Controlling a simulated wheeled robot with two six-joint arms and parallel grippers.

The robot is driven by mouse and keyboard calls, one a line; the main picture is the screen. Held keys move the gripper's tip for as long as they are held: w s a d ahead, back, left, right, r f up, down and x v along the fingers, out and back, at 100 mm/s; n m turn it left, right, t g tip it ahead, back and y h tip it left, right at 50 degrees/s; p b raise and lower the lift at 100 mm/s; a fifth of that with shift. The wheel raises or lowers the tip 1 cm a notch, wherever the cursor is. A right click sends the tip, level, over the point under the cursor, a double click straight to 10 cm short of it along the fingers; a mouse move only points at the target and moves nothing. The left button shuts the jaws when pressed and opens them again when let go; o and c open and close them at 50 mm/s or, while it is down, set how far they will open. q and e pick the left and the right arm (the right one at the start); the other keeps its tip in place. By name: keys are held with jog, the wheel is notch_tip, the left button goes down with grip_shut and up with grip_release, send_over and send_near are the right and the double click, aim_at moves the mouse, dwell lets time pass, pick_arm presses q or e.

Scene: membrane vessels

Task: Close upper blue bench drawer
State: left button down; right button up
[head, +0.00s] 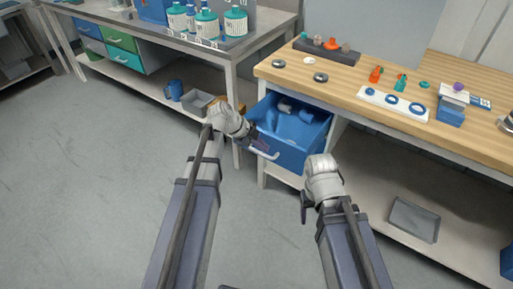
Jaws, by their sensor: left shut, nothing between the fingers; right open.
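The upper blue bench drawer (290,152) hangs pulled out under the left end of the wooden-topped bench (345,80). Blue items lie inside it, too small to name. Its pale handle (264,153) is on the front face. My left gripper (250,134) is shut and empty at the drawer's left front corner, close to the front panel; I cannot tell whether it touches. My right gripper (306,205) is open and empty, in front of and to the right of the drawer, apart from it.
A pale lower drawer front (284,175) sits below the blue drawer. The bench top holds rings, small fittings and a white strip (393,103). A grey tray (414,220) lies on the lower shelf. Another bench with bottles (207,24) stands at the back left. Floor at left is clear.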

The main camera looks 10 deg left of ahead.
pick_arm(q)
jog(key=shift+b+x, duration=0.55)
jog(key=shift+x, duration=0.6)
jog(key=shift+w, duration=0.15)
send_over(296, 127)
jog(key=shift+w, duration=0.3)
jog(key=shift+w+d+r, duration=0.1)
jog(key=shift+r, duration=0.05)
